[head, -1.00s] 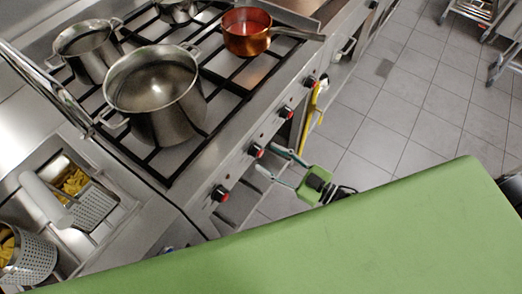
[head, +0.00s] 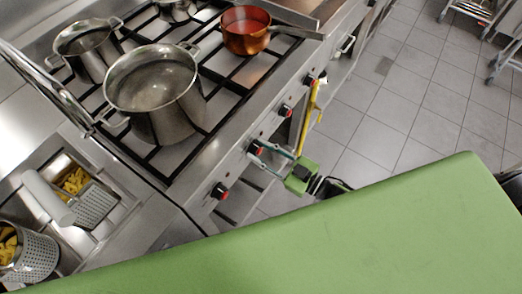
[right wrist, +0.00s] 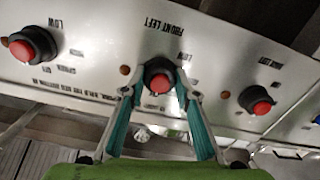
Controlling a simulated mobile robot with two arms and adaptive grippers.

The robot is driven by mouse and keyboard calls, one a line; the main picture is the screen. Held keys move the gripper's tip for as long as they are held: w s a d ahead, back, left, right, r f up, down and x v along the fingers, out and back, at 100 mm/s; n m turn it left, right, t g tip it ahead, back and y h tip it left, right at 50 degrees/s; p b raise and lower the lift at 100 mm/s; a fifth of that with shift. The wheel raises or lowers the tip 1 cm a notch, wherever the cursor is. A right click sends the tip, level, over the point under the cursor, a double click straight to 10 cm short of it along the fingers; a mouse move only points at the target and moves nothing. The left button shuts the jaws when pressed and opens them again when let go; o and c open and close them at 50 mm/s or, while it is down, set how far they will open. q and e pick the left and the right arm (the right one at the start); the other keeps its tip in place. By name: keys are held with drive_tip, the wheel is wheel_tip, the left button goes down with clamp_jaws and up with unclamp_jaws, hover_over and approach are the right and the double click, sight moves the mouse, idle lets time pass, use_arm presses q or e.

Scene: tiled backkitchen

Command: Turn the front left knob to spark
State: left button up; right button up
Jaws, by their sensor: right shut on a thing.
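The front left knob (right wrist: 158,80) is black with a red cap, under the words FRONT LEFT on the steel panel in the right wrist view. In the head view this knob (head: 256,148) is on the stove's front. My right gripper (head: 264,150) has its fingers at the knob there. In the right wrist view the two teal-padded fingers of my right gripper (right wrist: 159,85) are shut on the knob, one tip on each side. Small print on the panel near the knob is partly hidden by the fingers. My left gripper is not in view.
Another knob (right wrist: 33,45) is to the left and another (right wrist: 256,100) to the right in the right wrist view. A large steel pot (head: 155,85) and a copper pan (head: 247,32) stand on the stove. My green body part covers the lower head view.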

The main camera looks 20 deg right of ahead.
drive_tip(key=shift+n, duration=0.3)
drive_tip(key=shift+n+b, duration=0.7)
drive_tip(key=shift+n, duration=2.8)
drive_tip(key=o, duration=1.1)
